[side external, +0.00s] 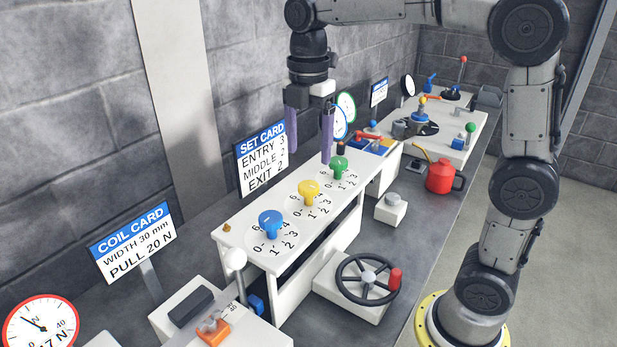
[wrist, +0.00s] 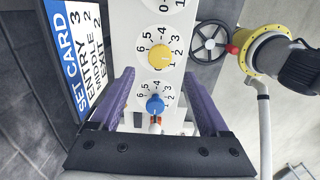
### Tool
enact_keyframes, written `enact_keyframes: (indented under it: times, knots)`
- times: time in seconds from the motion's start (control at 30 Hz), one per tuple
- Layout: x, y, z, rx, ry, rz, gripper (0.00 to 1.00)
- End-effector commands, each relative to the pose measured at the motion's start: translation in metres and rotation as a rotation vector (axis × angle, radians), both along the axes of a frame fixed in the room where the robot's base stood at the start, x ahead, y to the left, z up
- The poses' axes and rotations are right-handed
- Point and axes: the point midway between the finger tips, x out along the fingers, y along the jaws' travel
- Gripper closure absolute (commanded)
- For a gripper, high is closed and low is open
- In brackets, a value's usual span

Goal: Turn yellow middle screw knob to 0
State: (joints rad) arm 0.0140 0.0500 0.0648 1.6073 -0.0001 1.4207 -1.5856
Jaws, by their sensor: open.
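The yellow middle knob (side external: 309,189) sits on a white numbered dial between the blue knob (side external: 270,223) and the green knob (side external: 339,165). In the wrist view the yellow knob (wrist: 162,57) lies ahead of the fingertips, and the blue knob (wrist: 155,103) shows between the fingers. I cannot tell which number the yellow knob points at. My gripper (side external: 308,158) hangs above the white rack, fingers down, apart from the knobs. Its purple fingers are spread in the wrist view (wrist: 160,76), with nothing held.
The set card (side external: 262,158) stands behind the rack and reads entry 3, middle 2, exit 2. A black handwheel (side external: 367,279) with a red grip is in front. A red pot-like object (side external: 445,177) stands farther right. The space directly around the yellow knob is clear.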

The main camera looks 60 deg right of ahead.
Motion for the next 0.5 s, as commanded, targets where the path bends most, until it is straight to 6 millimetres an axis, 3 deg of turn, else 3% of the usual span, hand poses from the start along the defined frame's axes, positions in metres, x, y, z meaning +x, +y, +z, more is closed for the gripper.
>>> enact_keyframes:
  times: [0.23,0.5]
  knots:
    - [-0.001,0.0,-0.047,0.0,0.002,0.0,0.21]
    - [0.0,0.0,-0.072,0.0,-0.001,0.0,0.21]
